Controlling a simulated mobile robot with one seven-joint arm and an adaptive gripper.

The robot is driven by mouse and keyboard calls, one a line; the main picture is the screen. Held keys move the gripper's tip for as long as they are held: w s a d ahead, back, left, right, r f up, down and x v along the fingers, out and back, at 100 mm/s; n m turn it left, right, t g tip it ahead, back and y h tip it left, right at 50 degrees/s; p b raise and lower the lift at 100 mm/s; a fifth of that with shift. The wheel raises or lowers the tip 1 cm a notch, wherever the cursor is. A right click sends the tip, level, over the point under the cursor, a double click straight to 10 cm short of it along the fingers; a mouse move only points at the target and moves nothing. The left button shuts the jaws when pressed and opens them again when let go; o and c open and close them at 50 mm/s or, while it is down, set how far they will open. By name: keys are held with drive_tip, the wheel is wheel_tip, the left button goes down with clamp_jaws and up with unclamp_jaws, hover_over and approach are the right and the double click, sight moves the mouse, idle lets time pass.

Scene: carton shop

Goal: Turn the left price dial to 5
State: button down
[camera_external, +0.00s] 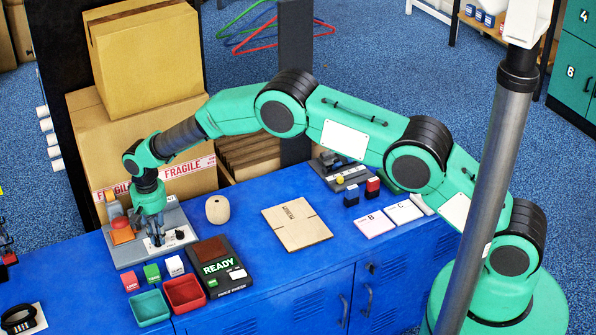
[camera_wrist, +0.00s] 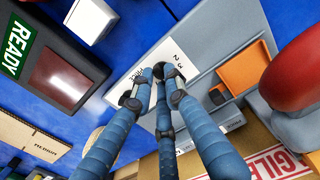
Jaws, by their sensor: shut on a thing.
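The grey panel (camera_external: 128,256) stands at the left of the blue counter. My gripper (camera_external: 157,238) points down over its front part, with its fingers at the white price plate. In the wrist view the fingers of my gripper (camera_wrist: 160,78) are closed around a small dark knob, the price dial (camera_wrist: 168,70), mostly hidden by the fingers. The white plate (camera_wrist: 143,62) under it shows a "2", a "3" and part of a word like "PRICE". The dial's pointer is hidden, so I cannot tell its setting. A dark spot (camera_external: 180,235) shows on the panel right of the gripper.
A dark device reading "READY" (camera_external: 217,266) and red (camera_external: 184,294) and teal (camera_external: 150,308) trays are in front. A beige egg-shaped object (camera_external: 217,210) stands right. Large cartons (camera_external: 145,60) rise behind.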

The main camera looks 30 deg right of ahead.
drive_tip(key=c, duration=1.7)
unclamp_jaws()
drive_tip(key=shift+r, duration=0.1)
wheel_tip(320, 180, up, 12)
drive_tip(key=shift+f, duration=0.1)
drive_tip(key=shift+w, duration=0.1)
